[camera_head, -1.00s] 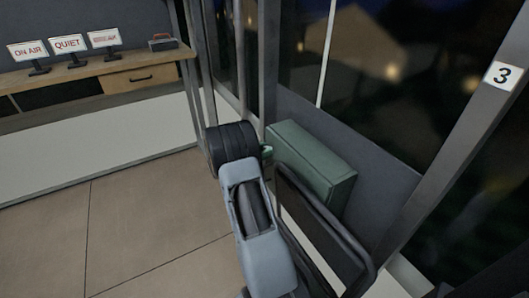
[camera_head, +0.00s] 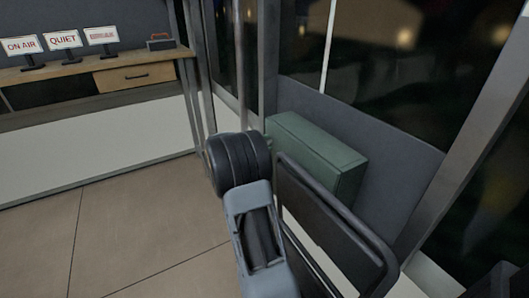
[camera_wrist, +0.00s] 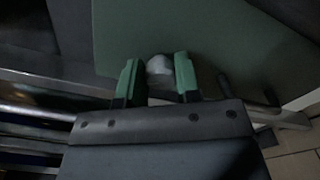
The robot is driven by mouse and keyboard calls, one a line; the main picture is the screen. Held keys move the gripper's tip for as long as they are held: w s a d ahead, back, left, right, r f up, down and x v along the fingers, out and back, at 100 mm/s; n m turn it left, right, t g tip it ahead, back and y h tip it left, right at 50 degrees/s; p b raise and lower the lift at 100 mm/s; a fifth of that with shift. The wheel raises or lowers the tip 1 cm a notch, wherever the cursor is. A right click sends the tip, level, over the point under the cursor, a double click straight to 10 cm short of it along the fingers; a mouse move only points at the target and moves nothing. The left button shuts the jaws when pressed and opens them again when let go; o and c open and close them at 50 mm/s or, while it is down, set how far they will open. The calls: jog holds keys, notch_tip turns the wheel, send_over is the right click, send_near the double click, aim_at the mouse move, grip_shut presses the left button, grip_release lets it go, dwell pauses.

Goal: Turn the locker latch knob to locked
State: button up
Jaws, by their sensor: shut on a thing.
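The green locker (camera_head: 318,150) is mounted low against the dark wall panel beneath the window. Its green face (camera_wrist: 200,35) fills the upper part of the wrist view. A pale, rounded latch knob (camera_wrist: 159,66) stands out from that face. My gripper (camera_wrist: 158,76) has its two green fingers on either side of the knob and is shut on it. The knob's mark and turn angle are too dark to read. In the head view my own arm hides the knob and nearly all of the gripper.
A black-framed seat or panel (camera_head: 335,225) stands close to the right of my arm, in front of the locker. A wooden desk (camera_head: 80,75) with small signs and a drawer (camera_head: 135,77) is at the left. The tiled floor (camera_head: 130,240) there is clear.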

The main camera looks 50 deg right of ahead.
jog(key=m+b, duration=0.4)
jog(key=b, duration=0.1)
jog(key=shift+f, duration=0.3)
jog(key=shift+r+m+b, duration=0.1)
jog(key=shift+m+b, duration=0.8)
jog(key=shift+b, duration=0.15)
jog(key=shift+r+m, duration=0.15)
jog(key=shift+m, duration=0.15)
jog(key=o, duration=0.9)
jog(key=shift+o, duration=0.2)
jog(key=p+v, duration=0.3)
jog(key=v, duration=1)
jog(key=shift+a, duration=0.4)
